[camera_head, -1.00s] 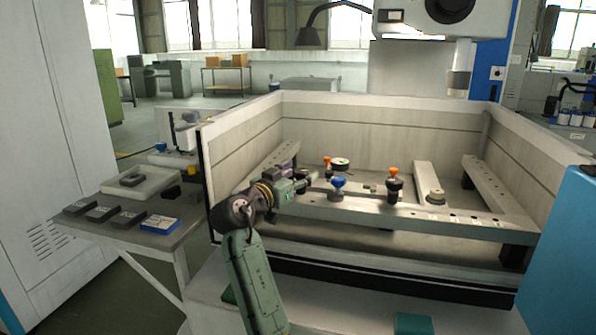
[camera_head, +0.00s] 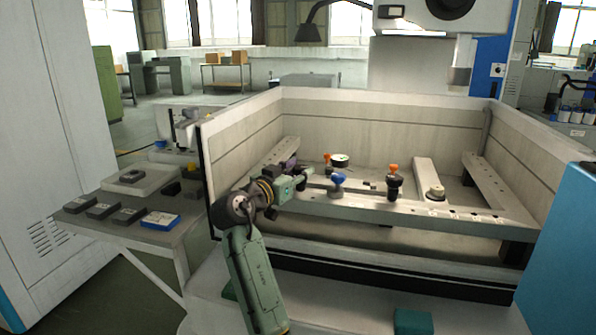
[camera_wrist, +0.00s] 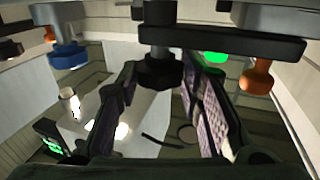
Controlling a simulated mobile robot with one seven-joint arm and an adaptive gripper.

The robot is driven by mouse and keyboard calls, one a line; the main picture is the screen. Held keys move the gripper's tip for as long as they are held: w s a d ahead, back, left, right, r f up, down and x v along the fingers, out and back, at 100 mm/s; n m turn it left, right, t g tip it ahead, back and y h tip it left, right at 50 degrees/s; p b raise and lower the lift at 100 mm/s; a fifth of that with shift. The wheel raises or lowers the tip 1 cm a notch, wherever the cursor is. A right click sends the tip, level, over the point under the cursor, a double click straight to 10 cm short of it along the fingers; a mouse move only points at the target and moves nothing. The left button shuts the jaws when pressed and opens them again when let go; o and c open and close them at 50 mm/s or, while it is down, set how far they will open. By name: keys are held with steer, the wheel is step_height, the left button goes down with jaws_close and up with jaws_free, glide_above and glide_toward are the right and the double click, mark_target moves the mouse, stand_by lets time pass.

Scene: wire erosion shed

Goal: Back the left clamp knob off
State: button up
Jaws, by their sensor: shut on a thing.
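The left clamp knob (camera_wrist: 160,72) is a dark lobed knob on a post under a dark clamp bar (camera_wrist: 222,40) in the wrist view. My gripper (camera_wrist: 159,80) has one finger on each side of it and is shut on it. In the head view my gripper (camera_head: 306,174) is at the left end of the front rail (camera_head: 400,208), and it hides the knob there.
A blue knob (camera_head: 338,179) stands just right of my gripper, with an orange-topped knob (camera_head: 327,158) behind. Tank walls (camera_head: 380,118) enclose the rails. A side table (camera_head: 190,228) stands left.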

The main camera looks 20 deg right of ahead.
steer(key=shift+s+n+t+y, duration=0.1)
steer(key=shift+n+t+y, duration=0.3)
steer(key=shift+t, duration=0.1)
steer(key=shift+s+d+n+t+y, duration=0.1)
steer(key=shift+d+n+t+y, duration=0.05)
steer(key=shift+n+t+y, duration=0.95)
steer(key=n+t+y, duration=0.1)
steer(key=n+y, duration=0.1)
steer(key=y, duration=0.1)
steer(key=n+t+y, duration=0.1)
steer(key=shift+s+d+r+t+y+p, duration=0.1)
steer(key=shift+d+t+y+p, duration=0.2)
steer(key=shift+y+p, duration=0.1)
steer(key=n+y, duration=0.2)
steer(key=n+t+y+b, duration=0.1)
steer(key=y, duration=0.2)
steer(key=shift+d+n, duration=0.2)
steer(key=shift+n, duration=0.2)
steer(key=shift+n+y+b, duration=0.9)
steer(key=shift+n+y, duration=0.3)
steer(key=shift+y, duration=1.2)
steer(key=o, duration=1.2)
steer(key=shift+c, duration=0.2)
